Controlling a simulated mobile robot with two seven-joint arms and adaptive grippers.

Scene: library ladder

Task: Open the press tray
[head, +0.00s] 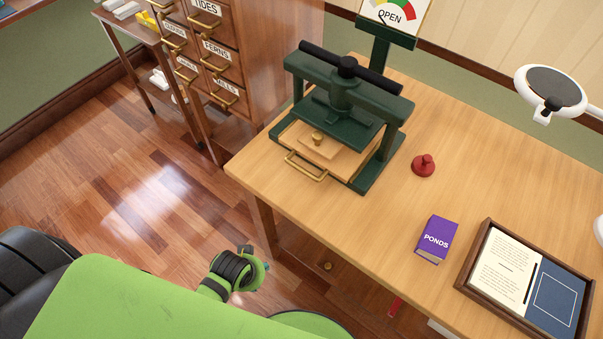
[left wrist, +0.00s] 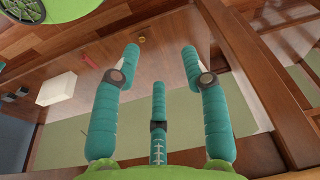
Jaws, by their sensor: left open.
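The dark green press (head: 347,110) stands on the wooden table, under an OPEN dial sign. Its pale wood tray (head: 346,171) lies low between the posts, with a brass bar handle (head: 306,166) on its front side. A small block with a brass knob (head: 318,139) sits on the tray, below the press plate. My left gripper (left wrist: 160,60) is open, with its teal fingers spread and nothing between them. In the head view my left wrist is low, in front of the table and well apart from the handle; the fingers are mostly hidden there. My right gripper is out of view.
On the table (head: 400,208) are a red knobbed piece (head: 423,166), a purple PONDS book (head: 437,239) and a wooden frame (head: 471,293) with papers. A labelled drawer cabinet (head: 262,60) stands left of the press. A white box (left wrist: 62,88) shows in the left wrist view.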

